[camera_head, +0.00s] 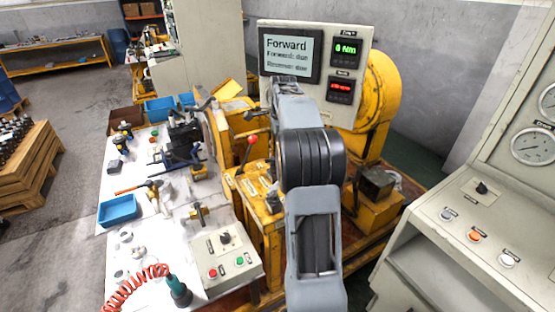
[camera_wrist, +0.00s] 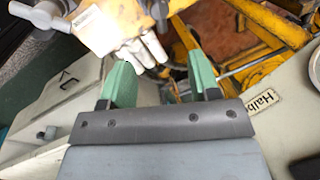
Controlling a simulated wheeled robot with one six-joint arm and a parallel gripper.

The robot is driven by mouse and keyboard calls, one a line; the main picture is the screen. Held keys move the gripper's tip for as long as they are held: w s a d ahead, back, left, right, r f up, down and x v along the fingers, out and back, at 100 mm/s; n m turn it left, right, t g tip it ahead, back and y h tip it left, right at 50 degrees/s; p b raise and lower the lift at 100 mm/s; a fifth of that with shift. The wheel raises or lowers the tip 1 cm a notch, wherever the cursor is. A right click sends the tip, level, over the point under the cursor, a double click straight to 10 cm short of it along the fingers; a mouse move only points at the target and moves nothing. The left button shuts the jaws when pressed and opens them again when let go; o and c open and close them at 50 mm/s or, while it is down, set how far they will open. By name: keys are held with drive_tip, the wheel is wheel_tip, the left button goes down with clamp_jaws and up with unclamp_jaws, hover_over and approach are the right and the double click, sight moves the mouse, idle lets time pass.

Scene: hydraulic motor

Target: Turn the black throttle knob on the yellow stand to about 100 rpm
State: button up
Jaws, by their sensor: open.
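The yellow stand (camera_head: 268,230) is in the middle of the head view, left of my arm, with a red-ball lever (camera_head: 252,139) on it. A small dark part (camera_head: 273,201) on its top looks like the black throttle knob, but it is too small to be sure. My gripper's fingertips are hidden behind my arm in the head view. In the wrist view my gripper (camera_wrist: 161,72) is open, its two green fingers apart. Pale rounded parts (camera_wrist: 140,50) and a yellow structure (camera_wrist: 190,12) lie beyond them. I cannot make out the knob between the fingers.
A display panel (camera_head: 290,52) reads "Forward"; a green readout (camera_head: 346,50) shows 0 Nm, and a red readout (camera_head: 341,90) below is illegible. A button box (camera_head: 226,255) and blue tray (camera_head: 118,210) are on the left bench. A grey console (camera_head: 440,260) stands right.

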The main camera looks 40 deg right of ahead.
drive_tip(key=f, duration=0.3)
drive_tip(key=w+f, duration=0.1)
drive_tip(key=f, duration=0.3)
drive_tip(key=w+f, duration=0.1)
drive_tip(key=f, duration=0.2)
drive_tip(key=shift+d+f, duration=0.15)
drive_tip(key=shift+d, duration=0.2)
drive_tip(key=c, duration=0.9)
drive_tip(key=shift+p, duration=0.3)
drive_tip(key=shift+n, duration=0.3)
drive_tip(key=o, duration=0.9)
wheel_tip(320, 180, up, 14)
drive_tip(key=s, duration=0.2)
drive_tip(key=shift+s+a+f, duration=0.2)
drive_tip(key=shift+s+a, duration=0.05)
drive_tip(key=shift+a, duration=0.2)
